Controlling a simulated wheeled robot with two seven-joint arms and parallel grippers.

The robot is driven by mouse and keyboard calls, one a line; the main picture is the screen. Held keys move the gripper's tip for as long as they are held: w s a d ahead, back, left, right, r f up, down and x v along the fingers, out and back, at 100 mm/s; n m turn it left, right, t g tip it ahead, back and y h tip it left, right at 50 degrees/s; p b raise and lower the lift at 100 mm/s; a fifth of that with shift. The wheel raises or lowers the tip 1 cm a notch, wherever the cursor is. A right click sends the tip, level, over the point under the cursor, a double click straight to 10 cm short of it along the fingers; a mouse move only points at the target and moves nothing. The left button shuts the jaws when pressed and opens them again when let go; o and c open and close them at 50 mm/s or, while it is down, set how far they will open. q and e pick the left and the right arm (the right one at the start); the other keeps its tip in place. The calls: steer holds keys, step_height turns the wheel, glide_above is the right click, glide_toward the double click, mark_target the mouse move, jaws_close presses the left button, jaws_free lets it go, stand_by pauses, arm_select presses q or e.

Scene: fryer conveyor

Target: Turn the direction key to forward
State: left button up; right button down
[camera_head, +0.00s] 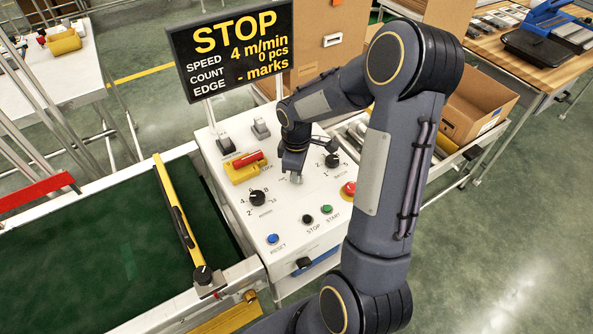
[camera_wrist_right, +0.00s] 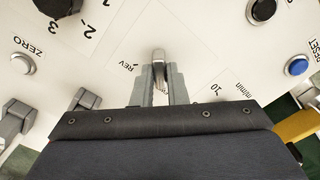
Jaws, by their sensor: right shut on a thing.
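My right gripper (camera_head: 295,178) reaches down onto the white control panel (camera_head: 228,195), between the speed knob and the batch knob. In the right wrist view its two fingers (camera_wrist_right: 160,82) are shut on the direction key (camera_wrist_right: 158,57), a small silver-grey piece standing between them. The label REV is printed just left of the key in that view. The forward label cannot be made out. In the head view the gripper hides the key. My left gripper is not in view.
The display (camera_head: 233,48) reads STOP. The black speed knob (camera_head: 258,198), batch knob (camera_head: 332,160), red button (camera_head: 348,189), green button (camera_head: 326,209), black button (camera_head: 307,219) and blue button (camera_head: 272,239) surround the gripper. The green conveyor belt (camera_head: 80,260) lies at left.

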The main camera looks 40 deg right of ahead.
stand_by(0.5)
steer(key=c, duration=1.4)
jaws_free()
steer(key=shift+c, duration=0.2)
steer(key=shift+r, duration=3.95)
steer(key=s+a+r+m+t+y, duration=0.2)
steer(key=s+a+r+m, duration=0.1)
steer(key=s+a, duration=0.4)
steer(key=s+a+r+m+t+y, duration=0.1)
steer(key=s+a+r+m+t, duration=0.2)
steer(key=s+a+m, duration=0.3)
steer(key=s+a+r, duration=0.1)
steer(key=s, duration=0.4)
steer(key=shift+r+t+y, duration=0.25)
steer(key=shift+t+y, duration=0.05)
steer(key=shift+y, duration=0.1)
